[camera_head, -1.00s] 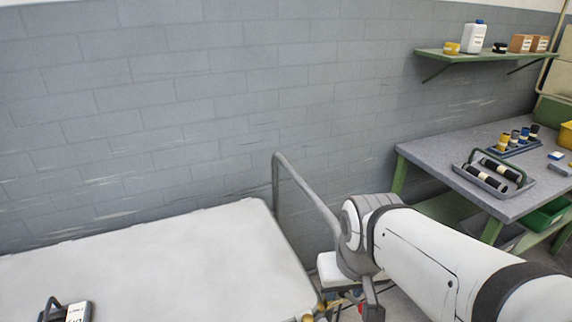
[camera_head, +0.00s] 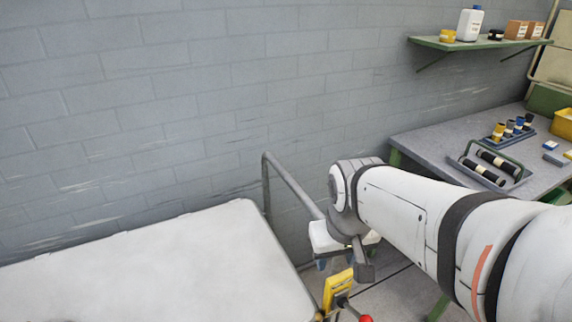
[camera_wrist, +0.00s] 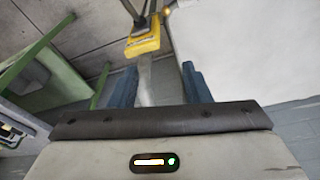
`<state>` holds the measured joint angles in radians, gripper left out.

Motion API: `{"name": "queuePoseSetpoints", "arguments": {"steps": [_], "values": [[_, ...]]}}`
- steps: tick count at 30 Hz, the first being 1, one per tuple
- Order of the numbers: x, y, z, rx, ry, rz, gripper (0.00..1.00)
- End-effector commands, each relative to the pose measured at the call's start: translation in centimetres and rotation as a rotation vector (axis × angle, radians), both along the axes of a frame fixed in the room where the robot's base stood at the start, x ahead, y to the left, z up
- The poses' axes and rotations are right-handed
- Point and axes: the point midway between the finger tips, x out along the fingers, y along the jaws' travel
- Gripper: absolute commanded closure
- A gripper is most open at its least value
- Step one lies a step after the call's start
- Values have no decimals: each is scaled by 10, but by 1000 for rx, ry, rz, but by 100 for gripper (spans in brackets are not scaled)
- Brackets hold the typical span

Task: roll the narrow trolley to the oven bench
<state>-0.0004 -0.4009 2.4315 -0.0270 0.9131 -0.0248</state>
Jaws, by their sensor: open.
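A white-topped trolley (camera_head: 150,265) fills the lower left of the head view; its white top also shows in the wrist view (camera_wrist: 245,45). I cannot tell whether it is the narrow one. A grey tube handle (camera_head: 290,185) rises at its right end and passes behind my wrist. My gripper (camera_head: 333,262) hangs beside that end, its blue fingers pointing down. In the wrist view my gripper (camera_wrist: 158,78) is open, with a pale grey bar (camera_wrist: 146,82) showing between the fingers; contact is unclear. A yellow part (camera_head: 338,288) sits just below the gripper.
A grey-topped green bench (camera_head: 430,145) stands at right, carrying a tray of black rollers (camera_head: 490,165) and several small bottles; I cannot tell if it is the oven bench. A red knob (camera_head: 365,318) shows at the bottom. A wall shelf (camera_head: 480,43) holds containers. Brick wall behind.

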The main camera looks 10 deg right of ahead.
Motion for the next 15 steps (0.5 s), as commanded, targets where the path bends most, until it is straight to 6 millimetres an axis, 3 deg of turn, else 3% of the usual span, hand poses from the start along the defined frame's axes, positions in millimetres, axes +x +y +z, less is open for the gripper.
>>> {"name": "queuePoseSetpoints", "arguments": {"steps": [1, 6, 12, 15], "values": [[15, -1, 13, -14, 18, 14, 56], [73, 3, 38, -76, 73, 98, 56], [137, 12, 50, -146, 129, 184, 56], [159, 16, 50, -171, 146, 216, 56]]}}
